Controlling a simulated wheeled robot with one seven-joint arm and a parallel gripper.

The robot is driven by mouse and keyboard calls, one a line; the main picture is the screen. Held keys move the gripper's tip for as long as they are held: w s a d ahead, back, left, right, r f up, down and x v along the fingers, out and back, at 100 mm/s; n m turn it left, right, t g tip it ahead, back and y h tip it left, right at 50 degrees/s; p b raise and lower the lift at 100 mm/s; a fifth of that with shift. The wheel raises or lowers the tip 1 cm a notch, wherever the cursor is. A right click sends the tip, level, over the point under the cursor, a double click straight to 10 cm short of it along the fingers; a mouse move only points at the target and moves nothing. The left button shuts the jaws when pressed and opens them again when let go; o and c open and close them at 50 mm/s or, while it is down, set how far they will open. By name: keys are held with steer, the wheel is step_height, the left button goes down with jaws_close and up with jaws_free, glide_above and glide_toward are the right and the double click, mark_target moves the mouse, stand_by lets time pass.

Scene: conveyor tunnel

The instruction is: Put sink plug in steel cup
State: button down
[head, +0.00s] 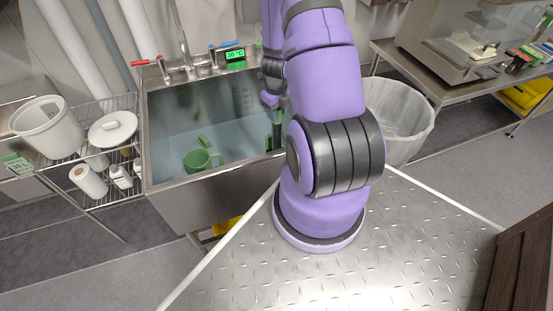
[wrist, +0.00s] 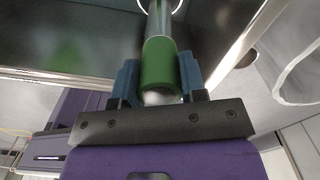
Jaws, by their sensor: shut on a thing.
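My gripper (wrist: 160,88) is shut on a green cylinder (wrist: 158,62), with a blue fingertip on each side. A grey shaft (wrist: 160,22) runs on from the green part to a pale ring at the top edge of the wrist view. I cannot tell whether this is the sink plug. In the head view, my gripper (head: 276,110) is over the right end of the sink, partly hidden by my arm, with the green piece (head: 277,118) below it. I cannot make out a steel cup in either view.
A steel sink (head: 210,192) holds bluish water and a green mug (head: 200,160). A wire rack (head: 92,178) stands left. A lined bin (head: 400,125) stands right of my arm.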

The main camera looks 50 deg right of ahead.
steer(key=shift+r, duration=3.85)
